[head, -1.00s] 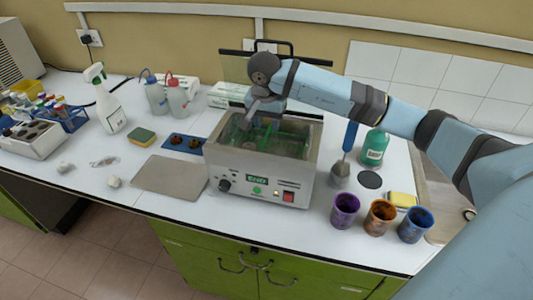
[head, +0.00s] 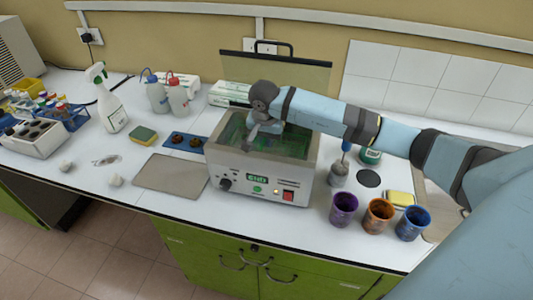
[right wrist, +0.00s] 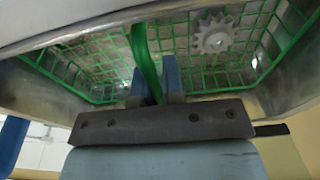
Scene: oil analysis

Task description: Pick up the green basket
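The green basket (head: 289,144) sits inside the metal bath (head: 225,161) in the middle of the counter. In the right wrist view the green mesh of the basket (right wrist: 95,60) fills much of the picture, with a grey gear (right wrist: 215,36) lying in it. My right gripper (head: 252,134) reaches down into the top of the bath. Its two blue fingers (right wrist: 156,80) stand close together on both sides of the basket's green handle and appear shut on it. My left gripper is not in view.
Purple (head: 344,209), orange (head: 378,215) and blue (head: 413,222) cups stand at the right front. A grey plate (head: 171,174) lies left of the bath. Bottles and a sponge (head: 143,135) are further left.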

